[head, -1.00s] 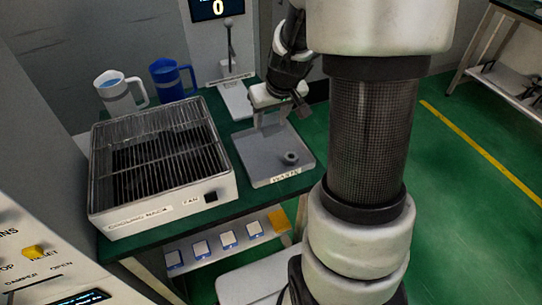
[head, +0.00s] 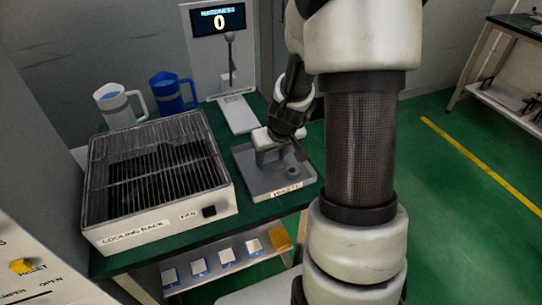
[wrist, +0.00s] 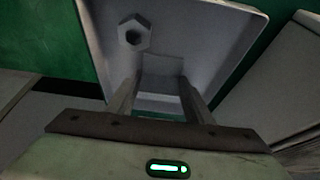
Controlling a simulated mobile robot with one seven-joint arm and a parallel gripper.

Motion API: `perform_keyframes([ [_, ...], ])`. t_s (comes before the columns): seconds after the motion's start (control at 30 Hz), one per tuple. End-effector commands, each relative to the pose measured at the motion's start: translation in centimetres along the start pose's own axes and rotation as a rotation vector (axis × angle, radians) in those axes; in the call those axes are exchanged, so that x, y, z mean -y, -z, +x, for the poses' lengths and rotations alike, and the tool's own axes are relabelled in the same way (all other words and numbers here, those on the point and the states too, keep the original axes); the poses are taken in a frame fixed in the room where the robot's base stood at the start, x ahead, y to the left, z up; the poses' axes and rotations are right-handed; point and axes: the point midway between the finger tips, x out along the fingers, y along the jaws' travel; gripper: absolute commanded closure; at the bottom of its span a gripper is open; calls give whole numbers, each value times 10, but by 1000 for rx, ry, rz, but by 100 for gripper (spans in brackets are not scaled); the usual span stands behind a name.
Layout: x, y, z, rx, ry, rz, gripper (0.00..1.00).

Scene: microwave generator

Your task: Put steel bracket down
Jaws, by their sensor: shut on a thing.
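My gripper (wrist: 158,100) is shut on the steel bracket (wrist: 160,67), a grey piece between its two fingers in the wrist view. In the head view my gripper (head: 265,155) is low over the grey tray (head: 281,193), which has a label on its front edge. The tray also fills much of the wrist view (wrist: 215,45). The bracket is mostly hidden by my gripper in the head view. I cannot tell whether it touches the tray floor.
A hex nut (wrist: 134,33) lies in the tray beside the bracket. Left of the tray stands the cooling rack (head: 150,170). Behind are a hardness tester (head: 222,70) reading 0, a white jug (head: 118,107) and a blue jug (head: 170,95).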

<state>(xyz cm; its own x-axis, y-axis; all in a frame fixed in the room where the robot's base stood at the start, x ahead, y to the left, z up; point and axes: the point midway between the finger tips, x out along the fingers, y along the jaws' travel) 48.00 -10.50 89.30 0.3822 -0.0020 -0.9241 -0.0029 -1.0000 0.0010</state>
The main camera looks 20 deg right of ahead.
Motion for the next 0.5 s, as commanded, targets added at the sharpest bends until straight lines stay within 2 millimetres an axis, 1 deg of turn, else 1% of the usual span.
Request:
perform_keyframes([
  [0.03, 0, -1, 3, -1, 0, 0, 79],
  [0.07, 0, 0, 1, 0, 0, 0, 48],
  [0.13, 0, 0, 1, 0, 0, 0, 37],
  [0.17, 0, 0, 1, 0, 0, 0, 35],
  [0.4, 0, 0, 1, 0, 0, 0, 35],
  [0.5, 0, 1, -3, 0, 0, 0, 35],
])
